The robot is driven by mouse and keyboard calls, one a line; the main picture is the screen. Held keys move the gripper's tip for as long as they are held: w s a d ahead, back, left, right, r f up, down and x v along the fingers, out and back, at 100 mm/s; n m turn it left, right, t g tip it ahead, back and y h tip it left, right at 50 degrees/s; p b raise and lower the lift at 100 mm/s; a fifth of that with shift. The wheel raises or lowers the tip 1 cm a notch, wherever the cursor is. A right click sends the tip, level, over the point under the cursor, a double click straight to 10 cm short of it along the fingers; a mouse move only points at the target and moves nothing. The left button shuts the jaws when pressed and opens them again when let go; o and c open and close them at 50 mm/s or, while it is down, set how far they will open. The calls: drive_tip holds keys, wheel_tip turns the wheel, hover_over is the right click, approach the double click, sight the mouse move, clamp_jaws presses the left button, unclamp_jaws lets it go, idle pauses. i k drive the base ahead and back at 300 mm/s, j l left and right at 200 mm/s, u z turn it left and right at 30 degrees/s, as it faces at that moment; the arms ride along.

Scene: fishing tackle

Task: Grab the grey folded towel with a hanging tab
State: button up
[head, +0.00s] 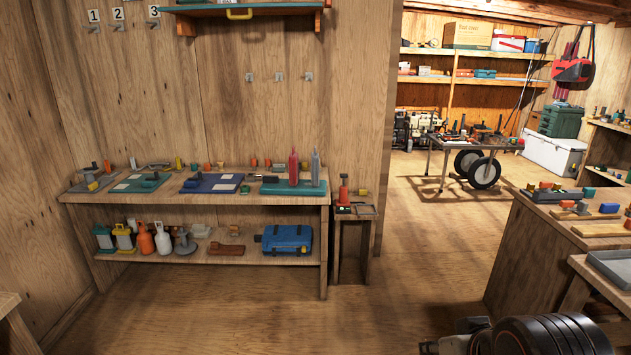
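I cannot make out a grey folded towel with a hanging tab for certain in the head view. A flat grey item (92,183) lies at the left end of the long wooden bench, with small objects on it, but it is too small to identify. Part of my arm shows at the bottom right edge, dark and ribbed. A grey end piece that seems to be my gripper (432,347) points left there, cut off by the frame. Its fingers are not clear, and it is far from the bench.
The long bench (200,198) holds blue and green mats above, bottles and a blue bag (287,239) below. A small stand (352,215) adjoins it. A wooden counter (530,250) and grey tray (612,266) are at right. A wheeled cart (470,143) stands behind. The middle floor is clear.

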sight(314, 158)
drive_tip(key=i+z, duration=0.1)
drive_tip(key=i, duration=0.9)
drive_tip(key=i+j+z, duration=0.15)
drive_tip(key=i, duration=0.9)
